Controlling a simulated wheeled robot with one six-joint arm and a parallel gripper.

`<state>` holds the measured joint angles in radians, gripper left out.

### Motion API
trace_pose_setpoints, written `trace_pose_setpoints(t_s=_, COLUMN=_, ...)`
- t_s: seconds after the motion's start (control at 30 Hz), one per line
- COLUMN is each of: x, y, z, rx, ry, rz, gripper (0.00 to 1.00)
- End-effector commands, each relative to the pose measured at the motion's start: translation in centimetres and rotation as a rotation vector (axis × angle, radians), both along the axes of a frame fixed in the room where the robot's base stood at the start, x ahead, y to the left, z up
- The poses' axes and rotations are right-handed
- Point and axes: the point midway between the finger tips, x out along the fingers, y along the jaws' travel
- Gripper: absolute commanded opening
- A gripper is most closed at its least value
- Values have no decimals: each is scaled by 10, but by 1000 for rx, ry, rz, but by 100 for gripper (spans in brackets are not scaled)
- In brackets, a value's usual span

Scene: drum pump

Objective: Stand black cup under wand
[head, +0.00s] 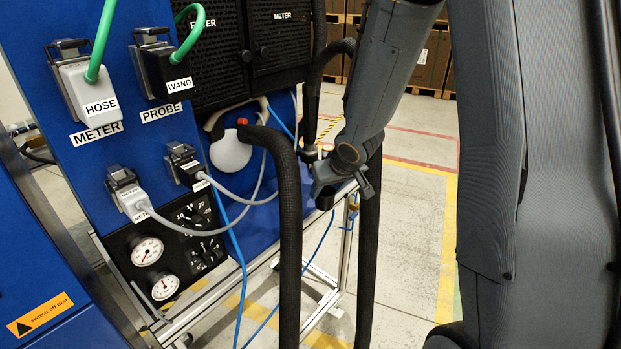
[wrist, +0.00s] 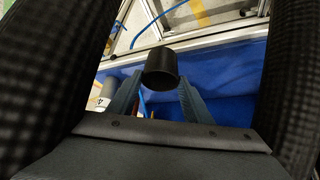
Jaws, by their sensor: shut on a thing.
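The black cup (wrist: 161,66) is between the two blue-grey fingers of my gripper (wrist: 160,92) in the wrist view. The gripper is shut on it, and its dark side faces the camera. In the head view my gripper (head: 325,178) is at the right end of the blue panel, between two thick black hoses. A small dark shape beside it may be the cup, but I cannot tell. A black connector labelled WAND (head: 174,75) is plugged in at the upper left. I cannot make out the wand itself.
Thick black hoses (head: 289,230) hang close to my gripper, and they fill both sides of the wrist view. A white rounded vessel (head: 230,153) with an orange top is left of the gripper. An aluminium frame (head: 325,292) runs below. Open floor (head: 415,215) lies to the right.

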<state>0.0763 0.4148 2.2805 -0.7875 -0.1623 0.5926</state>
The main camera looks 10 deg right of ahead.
Motion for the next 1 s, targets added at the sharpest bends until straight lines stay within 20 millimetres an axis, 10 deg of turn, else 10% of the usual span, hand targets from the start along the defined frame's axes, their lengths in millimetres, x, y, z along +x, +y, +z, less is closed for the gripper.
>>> trace_pose_setpoints(t_s=0.5, x=98, y=13, z=3, rx=-1, ry=1, rz=-1, gripper=24)
trace_pose_setpoints(t_s=1.0, x=121, y=16, z=-10, rx=1, ry=0, rz=-2, gripper=24)
